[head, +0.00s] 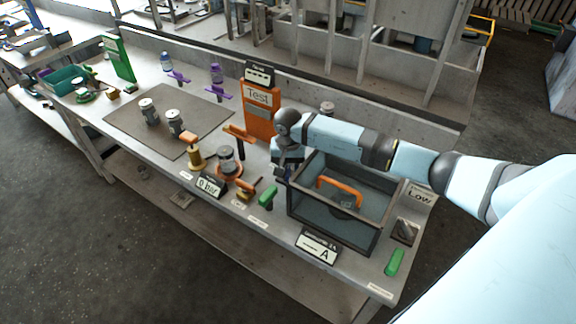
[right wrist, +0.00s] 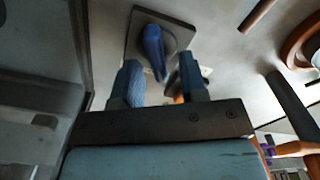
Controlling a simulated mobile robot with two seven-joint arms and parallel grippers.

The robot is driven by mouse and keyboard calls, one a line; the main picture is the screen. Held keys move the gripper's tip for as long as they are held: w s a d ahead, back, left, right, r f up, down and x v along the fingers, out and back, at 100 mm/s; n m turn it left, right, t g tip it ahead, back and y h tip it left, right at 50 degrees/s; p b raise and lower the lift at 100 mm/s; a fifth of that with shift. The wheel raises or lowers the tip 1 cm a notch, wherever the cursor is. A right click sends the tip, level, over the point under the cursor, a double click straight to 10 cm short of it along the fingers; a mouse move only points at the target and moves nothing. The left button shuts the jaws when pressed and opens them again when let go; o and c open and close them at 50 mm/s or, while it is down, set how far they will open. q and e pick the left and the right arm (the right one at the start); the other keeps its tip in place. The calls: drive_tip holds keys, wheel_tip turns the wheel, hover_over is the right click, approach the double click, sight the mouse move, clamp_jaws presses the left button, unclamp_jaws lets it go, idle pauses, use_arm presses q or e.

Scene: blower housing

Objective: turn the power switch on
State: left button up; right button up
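A blue knob (right wrist: 153,48) on a dark square plate (right wrist: 178,22) shows in the right wrist view, just ahead of my right gripper; it may be the power switch, but I can read no label naming it. My right gripper (right wrist: 162,82) is open, its two blue fingers apart with the knob's near end between or just beyond them. I cannot tell whether they touch it. In the head view my right gripper (head: 284,172) points down between the orange Test panel (head: 260,110) and the dark bin, hiding the knob. My left gripper is not in view.
The dark open bin (head: 372,238) with an orange handle (head: 340,190) stands right beside my right gripper. A dark rotary knob (head: 405,230) is at the bench's right end.

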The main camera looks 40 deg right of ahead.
drive_tip(key=shift+c, duration=0.4)
clamp_jaws()
